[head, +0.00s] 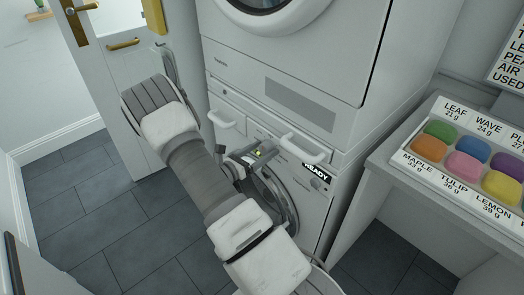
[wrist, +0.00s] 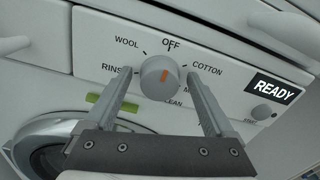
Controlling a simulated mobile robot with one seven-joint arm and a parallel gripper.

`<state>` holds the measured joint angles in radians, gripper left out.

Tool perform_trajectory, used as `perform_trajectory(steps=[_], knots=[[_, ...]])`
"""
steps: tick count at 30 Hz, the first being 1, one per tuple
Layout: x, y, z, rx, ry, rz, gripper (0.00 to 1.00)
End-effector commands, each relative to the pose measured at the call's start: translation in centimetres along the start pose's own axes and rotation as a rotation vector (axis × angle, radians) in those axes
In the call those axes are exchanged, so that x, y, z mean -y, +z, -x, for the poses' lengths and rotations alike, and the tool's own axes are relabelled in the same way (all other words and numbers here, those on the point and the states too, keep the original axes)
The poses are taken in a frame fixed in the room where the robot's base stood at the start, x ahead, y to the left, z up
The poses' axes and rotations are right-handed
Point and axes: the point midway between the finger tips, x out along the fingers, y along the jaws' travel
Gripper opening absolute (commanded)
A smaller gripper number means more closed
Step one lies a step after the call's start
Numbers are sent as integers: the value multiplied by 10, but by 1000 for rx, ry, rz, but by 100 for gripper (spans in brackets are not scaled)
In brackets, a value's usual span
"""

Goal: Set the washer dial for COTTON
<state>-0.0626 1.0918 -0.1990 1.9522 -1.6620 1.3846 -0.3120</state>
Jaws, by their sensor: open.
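The lower labels are partly hidden by the fingers. In the head view my gripper (head: 254,156) is at the washer (head: 338,192) panel, and the dial is hidden.
A black READY display (wrist: 272,90) and a small round button (wrist: 261,112) are right of the dial. Pale handles (head: 306,148) stick out above the panel. The round washer door is below. A counter with a tray of coloured pieces (head: 468,166) stands at right.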

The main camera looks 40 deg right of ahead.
Motion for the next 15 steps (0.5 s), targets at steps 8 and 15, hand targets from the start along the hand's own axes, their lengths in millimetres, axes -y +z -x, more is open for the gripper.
perform_trajectory(steps=[8, 15], knots=[[0, 0, 0, 0, 0, 0, 51], [0, 0, 1, 0, 0, 0, 8]])
